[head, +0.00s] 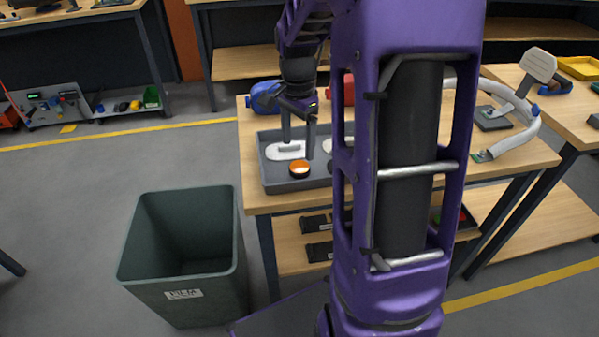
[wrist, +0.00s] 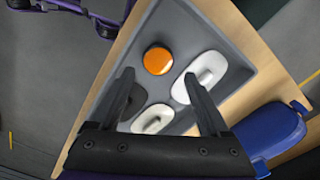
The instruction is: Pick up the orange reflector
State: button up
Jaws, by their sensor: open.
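The orange reflector (head: 300,168) is a small round orange disc with a dark edge. It lies in a grey tray (head: 270,182) on the workbench, near the tray's front side. In the wrist view the orange reflector (wrist: 158,60) lies beyond my fingertips, clear of both. My gripper (head: 299,150) points down over the tray, with its fingers apart and nothing between them. It also shows in the wrist view (wrist: 160,82). A white handled piece (head: 287,150) lies just behind the reflector. My arm hides the tray's right part in the head view.
In the wrist view, two white handled pieces (wrist: 207,72) (wrist: 152,119) and a dark piece (wrist: 133,100) share the tray. A blue object (head: 265,97) and a red one (head: 349,89) stand behind it. A green bin (head: 182,240) stands on the floor at left.

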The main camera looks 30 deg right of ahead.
aim_at(299, 167)
notch_tip(299, 167, down, 7)
jog(key=shift+s+r+b, duration=0.1)
jog(key=shift+r+b, duration=0.05)
jog(key=shift+b, duration=0.45)
jog(key=c, duration=1.1)
